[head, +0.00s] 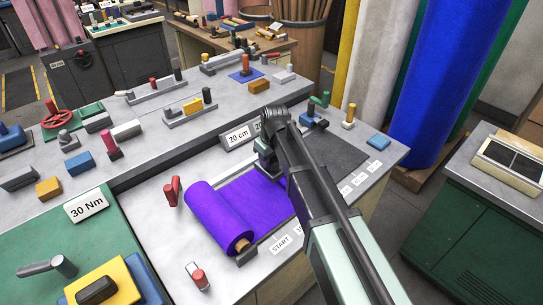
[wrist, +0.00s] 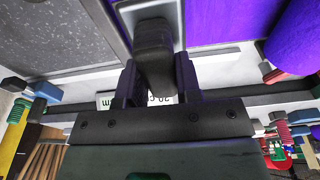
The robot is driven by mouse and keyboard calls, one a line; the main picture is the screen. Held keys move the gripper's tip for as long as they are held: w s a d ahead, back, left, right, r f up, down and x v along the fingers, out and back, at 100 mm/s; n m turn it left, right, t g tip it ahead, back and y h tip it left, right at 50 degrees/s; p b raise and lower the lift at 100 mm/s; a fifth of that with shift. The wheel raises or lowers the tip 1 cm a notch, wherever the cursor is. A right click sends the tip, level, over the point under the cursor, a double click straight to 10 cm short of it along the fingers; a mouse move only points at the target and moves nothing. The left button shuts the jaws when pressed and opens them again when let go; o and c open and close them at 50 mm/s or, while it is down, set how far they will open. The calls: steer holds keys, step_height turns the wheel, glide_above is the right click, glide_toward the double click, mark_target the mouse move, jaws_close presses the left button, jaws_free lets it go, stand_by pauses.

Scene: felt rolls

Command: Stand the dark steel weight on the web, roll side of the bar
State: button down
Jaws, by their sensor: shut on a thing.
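The purple felt roll (head: 220,217) lies on the front bench, and its flat web (head: 257,197) runs right from it until my arm hides it. My gripper (head: 266,158) is over the back of the bench near the web. In the wrist view, my gripper (wrist: 156,85) is shut on the dark steel weight (wrist: 153,50). A pale strip (wrist: 133,14), perhaps the bar, shows behind the weight, with purple web (wrist: 222,20) to its right. I cannot tell whether the weight touches anything below. In the head view the weight is not clearly made out.
A dark grey mat (head: 338,152) lies right of my arm. A "20 cm" sign (head: 238,136) stands on the ledge behind. A red-handled tool (head: 172,190) and a red-capped piece (head: 198,277) lie near the roll. A blue pad (head: 378,142) lies at the right edge.

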mark_target(268, 171)
steer(key=shift+s+a, duration=0.15)
step_height(268, 171, down, 6)
steer(key=b, duration=0.6)
steer(key=shift+f+b, duration=0.45)
steer(key=shift+b, duration=0.05)
stand_by(0.4)
steer(key=c, duration=0.7)
jaws_free()
steer(key=r+p, duration=0.7)
steer(key=s+d+r+p, duration=0.1)
steer(key=r+p, duration=0.3)
steer(key=shift+d, duration=0.1)
steer(key=shift+f, duration=0.1)
